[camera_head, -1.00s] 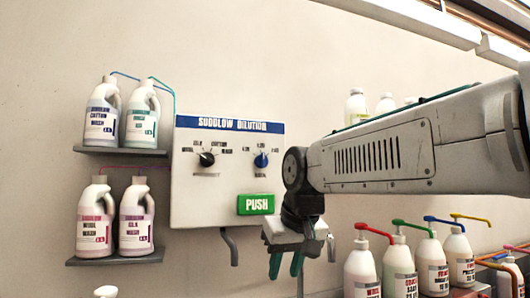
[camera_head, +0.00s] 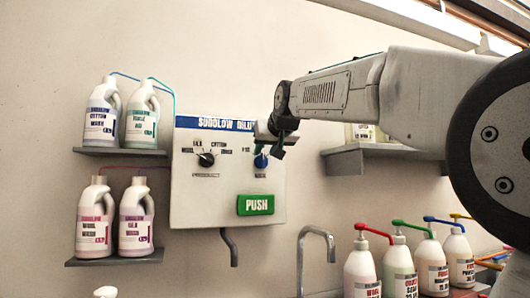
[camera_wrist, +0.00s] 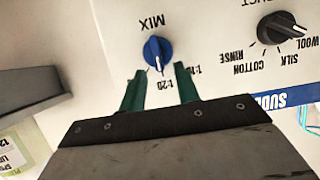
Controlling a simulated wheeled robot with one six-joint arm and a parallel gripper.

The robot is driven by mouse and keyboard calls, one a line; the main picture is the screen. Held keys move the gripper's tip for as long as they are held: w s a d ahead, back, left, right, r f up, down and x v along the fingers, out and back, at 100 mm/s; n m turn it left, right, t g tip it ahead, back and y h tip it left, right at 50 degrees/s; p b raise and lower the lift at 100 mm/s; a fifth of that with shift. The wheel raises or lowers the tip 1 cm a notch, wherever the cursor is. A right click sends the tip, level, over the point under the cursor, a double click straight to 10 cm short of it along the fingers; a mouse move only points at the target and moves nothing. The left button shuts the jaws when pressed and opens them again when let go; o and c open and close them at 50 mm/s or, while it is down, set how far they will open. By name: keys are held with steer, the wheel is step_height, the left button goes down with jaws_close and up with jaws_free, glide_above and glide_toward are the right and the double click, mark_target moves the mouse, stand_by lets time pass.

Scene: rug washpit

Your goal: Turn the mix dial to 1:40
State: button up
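The blue mix dial (camera_head: 261,161) is on the right half of the white dilution panel (camera_head: 225,180). In the wrist view, which is upside down, the mix dial (camera_wrist: 157,50) has its white mark pointing down, toward the 1:20 label. A label starting 1:1 is partly covered by the right finger. The 1:40 label cannot be seen there. My gripper (camera_wrist: 159,69) is open, its two green fingers apart, with tips just short of the dial and on either side of its lower edge. In the head view my gripper (camera_head: 268,147) covers part of the panel above the dial.
A black product dial (camera_head: 206,159) and a green PUSH button (camera_head: 255,205) share the panel. Jugs stand on shelves to the left. A grey shelf (camera_head: 345,161) and pump bottles (camera_head: 400,270) are to the right. A tap (camera_head: 318,245) is below.

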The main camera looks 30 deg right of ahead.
steer(key=shift+w+d+f, duration=0.15)
steer(key=shift+w+f, duration=0.1)
steer(key=shift+w, duration=0.4)
jaws_close()
steer(key=m+y, duration=0.1)
steer(key=d+m, duration=0.1)
steer(key=shift+s+d+f+m+y, duration=0.1)
steer(key=shift+s+f+m+y, duration=0.05)
steer(key=shift+m+y, duration=0.25)
steer(key=shift+d+f+m+t+y, duration=0.2)
steer(key=shift+m+t+y, duration=0.25)
steer(key=shift+m, duration=0.4)
steer(key=shift+d+f+m+t+y, duration=0.15)
steer(key=shift+d+m+t+y, duration=0.1)
steer(key=shift+m+y, duration=0.45)
steer(key=shift+m, duration=0.25)
